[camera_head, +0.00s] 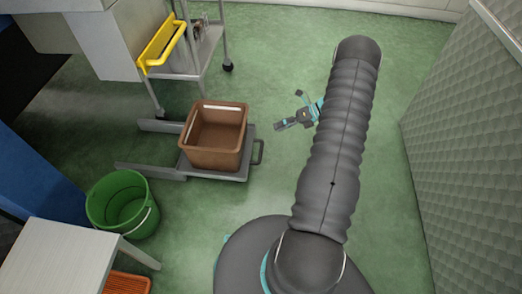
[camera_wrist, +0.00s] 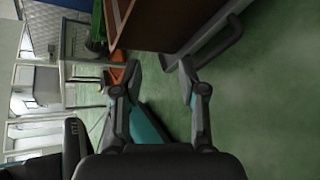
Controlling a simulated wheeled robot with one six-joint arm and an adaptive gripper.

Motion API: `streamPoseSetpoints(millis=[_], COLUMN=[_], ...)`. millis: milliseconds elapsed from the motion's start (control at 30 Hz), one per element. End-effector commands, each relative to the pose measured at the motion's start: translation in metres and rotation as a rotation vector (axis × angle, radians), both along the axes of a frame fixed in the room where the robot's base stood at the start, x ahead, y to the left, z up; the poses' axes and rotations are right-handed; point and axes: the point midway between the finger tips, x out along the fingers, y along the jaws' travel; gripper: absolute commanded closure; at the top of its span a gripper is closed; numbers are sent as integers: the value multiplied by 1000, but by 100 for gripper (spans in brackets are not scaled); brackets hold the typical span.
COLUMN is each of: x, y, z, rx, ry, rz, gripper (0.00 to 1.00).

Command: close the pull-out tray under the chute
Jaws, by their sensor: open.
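The pull-out tray (camera_head: 230,177) is a flat grey platform between two grey rails (camera_head: 150,171) on the green floor. It stands pulled out to the right, with a brown crate (camera_head: 214,158) on it. Its dark bar handle (camera_head: 258,152) faces right; in the wrist view the handle (camera_wrist: 218,42) shows beside the crate (camera_wrist: 170,22). My gripper (camera_head: 287,109) is open and empty, right of and a little above the handle in the head view. Its fingers (camera_wrist: 175,64) point toward the tray end without visible contact. I cannot tell which part is the chute.
A wheeled metal cart (camera_head: 205,45) with a yellow handle (camera_head: 160,45) stands at the upper left. A green bucket (camera_head: 122,204), a white table (camera_head: 60,262) and an orange crate (camera_head: 127,284) are at the lower left. A textured panel (camera_head: 465,150) bounds the right. Floor around the handle is clear.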

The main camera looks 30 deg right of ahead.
Motion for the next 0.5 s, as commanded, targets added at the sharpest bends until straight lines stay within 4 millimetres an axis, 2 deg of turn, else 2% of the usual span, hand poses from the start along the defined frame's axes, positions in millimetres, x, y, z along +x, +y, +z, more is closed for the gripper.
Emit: streamPoseSetpoints(millis=[33, 200, 333, 500], x=[-5, -20, -32, -41], y=[-8, -27, -35, -40], z=[-21, -77, -109, -132], rx=[53, 222, 325, 403], ry=[46, 178, 251, 304], rz=[-59, -239, -341, -410], gripper=[59, 59, 59, 59])
